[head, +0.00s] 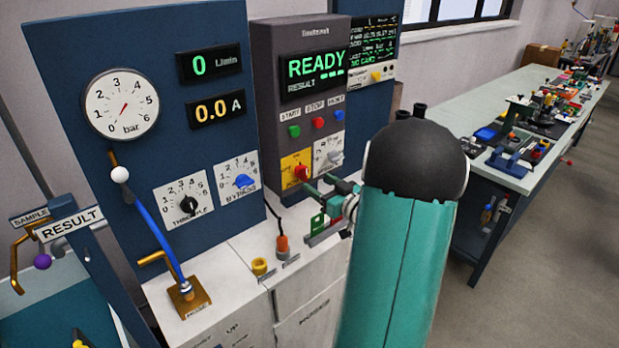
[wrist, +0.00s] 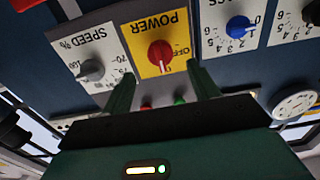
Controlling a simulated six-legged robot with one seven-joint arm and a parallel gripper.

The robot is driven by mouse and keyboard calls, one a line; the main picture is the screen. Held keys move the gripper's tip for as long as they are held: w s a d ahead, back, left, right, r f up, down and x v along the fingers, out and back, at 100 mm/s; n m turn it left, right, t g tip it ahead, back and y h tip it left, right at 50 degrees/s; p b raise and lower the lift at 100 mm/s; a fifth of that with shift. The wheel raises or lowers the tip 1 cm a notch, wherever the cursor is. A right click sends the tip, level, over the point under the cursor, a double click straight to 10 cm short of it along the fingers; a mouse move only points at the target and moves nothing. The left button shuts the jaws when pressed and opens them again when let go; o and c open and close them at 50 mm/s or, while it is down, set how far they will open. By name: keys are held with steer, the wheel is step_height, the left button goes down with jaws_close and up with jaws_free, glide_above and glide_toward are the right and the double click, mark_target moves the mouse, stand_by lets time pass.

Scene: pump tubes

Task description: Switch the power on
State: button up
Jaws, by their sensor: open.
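The power knob (head: 301,172) is a red rotary knob on a yellow plate, low on the front of the dark grey controller. The wrist view is upside down and shows the red knob (wrist: 160,53) under the word POWER, with OFF partly readable beside it. I cannot tell which mark the knob points at. My gripper (wrist: 160,69) is open, its two green fingers spread to either side of the knob's lower edge in the wrist view. In the head view my gripper (head: 316,186) is close in front of the knob. I cannot tell whether it touches.
The blue bypass knob (head: 243,181) is on the neighbouring panel. Green (head: 294,131) and red (head: 318,122) buttons are above the power plate. The controller display (head: 316,68) reads READY. The orange-topped plug (head: 282,245) stands on the bench below.

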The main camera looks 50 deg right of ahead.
steer(key=s, duration=0.6)
steer(key=shift+s+a, duration=0.25)
steer(key=shift+a, duration=0.15)
